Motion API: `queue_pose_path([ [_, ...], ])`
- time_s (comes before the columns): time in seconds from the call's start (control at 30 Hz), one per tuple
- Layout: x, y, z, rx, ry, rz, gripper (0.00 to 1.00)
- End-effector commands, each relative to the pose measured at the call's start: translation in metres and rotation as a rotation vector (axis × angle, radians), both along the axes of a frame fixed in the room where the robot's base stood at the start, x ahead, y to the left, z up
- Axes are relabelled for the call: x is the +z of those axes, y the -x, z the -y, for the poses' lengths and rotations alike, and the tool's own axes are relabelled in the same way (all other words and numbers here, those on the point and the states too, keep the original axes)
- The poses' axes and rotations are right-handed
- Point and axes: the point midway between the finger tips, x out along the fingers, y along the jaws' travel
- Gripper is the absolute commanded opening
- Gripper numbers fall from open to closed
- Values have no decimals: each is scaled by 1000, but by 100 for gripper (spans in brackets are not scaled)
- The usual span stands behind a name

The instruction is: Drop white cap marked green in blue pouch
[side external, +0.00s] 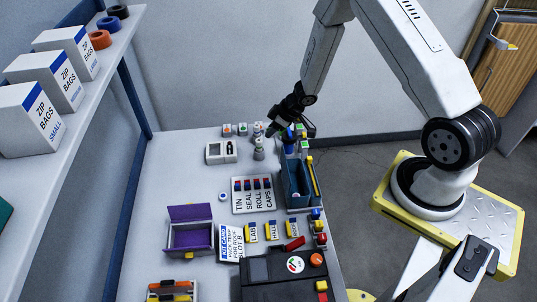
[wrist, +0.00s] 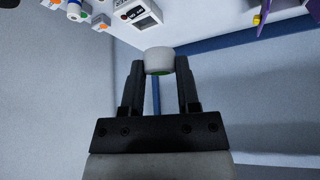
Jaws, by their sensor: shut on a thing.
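In the wrist view my gripper (wrist: 160,70) is shut on a white cap (wrist: 159,55), which has green on its underside. The cap sits between the two black fingertips, clear of any surface there. In the side view my gripper (side external: 274,131) is over the far part of the table, near the small bottles. The cap is too small to make out there. The blue pouch (side external: 297,185) looks like an open-topped blue holder at the table's right edge, nearer the camera than my gripper.
A grey bottle (side external: 259,152) and a white device (side external: 221,152) stand near my gripper. A labelled caps panel (side external: 253,195) lies left of the pouch. An open purple-lined box (side external: 190,236) and a black case (side external: 285,273) are nearer. A shelf (side external: 90,85) runs along the left.

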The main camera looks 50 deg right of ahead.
Motion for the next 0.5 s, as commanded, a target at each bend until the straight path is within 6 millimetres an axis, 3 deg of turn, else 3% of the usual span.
queue_pose_path([
  [0.2, 3, 41, 28, -11, -1, 10, 0],
  [0.5, 6, 78, 45, -19, 1, 28, 0],
])
